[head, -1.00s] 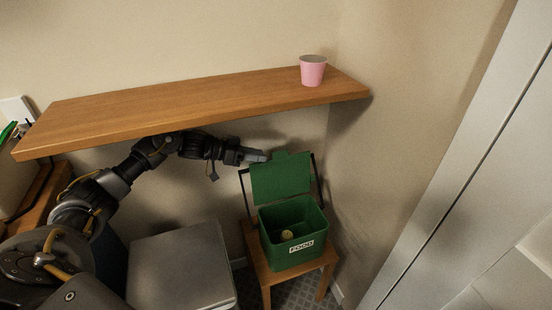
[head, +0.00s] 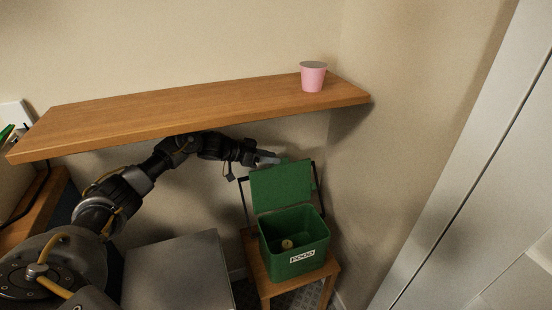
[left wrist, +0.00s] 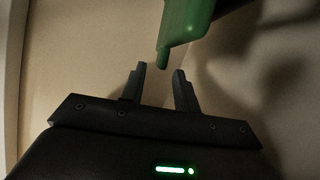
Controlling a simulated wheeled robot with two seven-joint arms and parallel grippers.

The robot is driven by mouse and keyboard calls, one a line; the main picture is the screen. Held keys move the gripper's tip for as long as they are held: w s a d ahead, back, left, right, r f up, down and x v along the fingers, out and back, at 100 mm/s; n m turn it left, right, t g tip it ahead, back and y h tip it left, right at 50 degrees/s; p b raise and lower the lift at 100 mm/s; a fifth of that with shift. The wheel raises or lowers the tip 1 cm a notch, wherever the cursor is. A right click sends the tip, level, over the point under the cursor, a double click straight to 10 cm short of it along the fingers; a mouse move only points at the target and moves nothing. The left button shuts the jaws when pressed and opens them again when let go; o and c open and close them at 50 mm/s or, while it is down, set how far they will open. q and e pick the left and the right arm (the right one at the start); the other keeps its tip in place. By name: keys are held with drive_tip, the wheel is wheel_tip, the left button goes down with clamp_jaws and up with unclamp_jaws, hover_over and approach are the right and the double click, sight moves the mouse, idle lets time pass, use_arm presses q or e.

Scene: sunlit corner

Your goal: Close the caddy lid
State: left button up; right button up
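The green caddy (head: 294,263), labelled FOOD, stands on a small wooden stool. Its green lid (head: 282,187) is raised, standing up at the back of the caddy's open mouth. My left gripper (head: 267,158) is at the lid's upper left edge, below the shelf. In the left wrist view the two fingers (left wrist: 161,88) are apart with nothing between them. The lid (left wrist: 186,25) is there just beyond the fingertips, its narrow edge pointing toward the gap. I cannot tell whether a finger touches it. My right gripper is not in view.
A wooden shelf (head: 190,108) runs above my left arm, with a pink cup (head: 313,77) at its right end. The wooden stool (head: 262,278) carries the caddy, which holds a small yellowish item (head: 287,244). A grey box-like surface (head: 180,272) stands left of the stool.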

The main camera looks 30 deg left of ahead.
use_arm(q)
drive_tip(key=shift+x, duration=1.3)
clamp_jaws()
